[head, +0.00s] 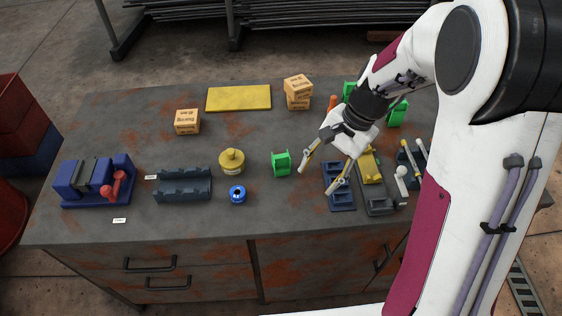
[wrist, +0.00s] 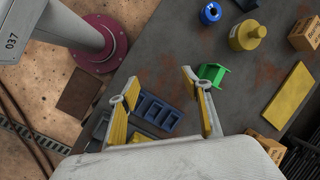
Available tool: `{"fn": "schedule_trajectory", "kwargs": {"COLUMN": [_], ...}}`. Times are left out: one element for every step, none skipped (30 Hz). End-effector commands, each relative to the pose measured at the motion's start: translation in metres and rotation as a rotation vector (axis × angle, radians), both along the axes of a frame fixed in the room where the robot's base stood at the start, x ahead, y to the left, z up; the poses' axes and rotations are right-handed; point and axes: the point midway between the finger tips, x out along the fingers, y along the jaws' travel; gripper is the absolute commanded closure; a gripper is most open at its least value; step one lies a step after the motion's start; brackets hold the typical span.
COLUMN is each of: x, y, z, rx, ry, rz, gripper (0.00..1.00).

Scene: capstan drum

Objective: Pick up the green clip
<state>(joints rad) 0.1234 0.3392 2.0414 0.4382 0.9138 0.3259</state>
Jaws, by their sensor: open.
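A green clip (head: 281,163) stands on the grey, rust-stained worktable near its middle. In the wrist view this green clip (wrist: 212,74) is just right of the right finger. Two more green pieces, one at the right (head: 397,113) and one at the back (head: 349,91), are partly behind my arm. My gripper (head: 317,179) is open and empty, above the table to the right of the middle clip. It also shows in the wrist view (wrist: 152,86), with a blue tray between and below its fingers.
A blue slotted tray (head: 339,186) lies below my gripper. A yellow knobbed cylinder (head: 231,161) and a blue ring (head: 238,194) stand left of the clip. Boxes (head: 298,92) and a yellow plate (head: 239,98) are behind. A dark cradle (head: 183,185) is farther left.

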Motion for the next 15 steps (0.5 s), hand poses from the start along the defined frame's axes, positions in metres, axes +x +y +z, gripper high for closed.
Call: {"fn": "schedule_trajectory", "kwargs": {"x": [0.007, 0.011, 0.017, 0.021, 0.025, 0.03, 0.034, 0.039, 0.044, 0.047, 0.052, 0.057, 0.062, 0.068, 0.074], "y": [0.002, 0.003, 0.004, 0.006, 0.007, 0.009, 0.01, 0.011, 0.013, 0.014, 0.016, 0.018, 0.019, 0.021, 0.023], "z": [-0.007, -0.011, -0.015, -0.019, -0.021, -0.025, -0.027, -0.03, -0.032, -0.035, -0.036, -0.038, -0.039, -0.039, -0.037], "rx": [0.014, 0.022, 0.033, 0.042, 0.049, 0.061, 0.068, 0.076, 0.085, 0.093, 0.101, 0.11, 0.12, 0.129, 0.141], "ry": [0.019, 0.029, 0.042, 0.051, 0.059, 0.072, 0.078, 0.086, 0.095, 0.104, 0.108, 0.118, 0.123, 0.129, 0.134], "rz": [-0.035, -0.058, -0.087, -0.112, -0.133, -0.164, -0.185, -0.208, -0.236, -0.258, -0.28, -0.31, -0.333, -0.361, -0.395], "gripper": [0.51, 0.51, 0.51, 0.51, 0.51, 0.51, 0.51, 0.51, 0.51, 0.51, 0.51, 0.51, 0.51, 0.51, 0.51]}}
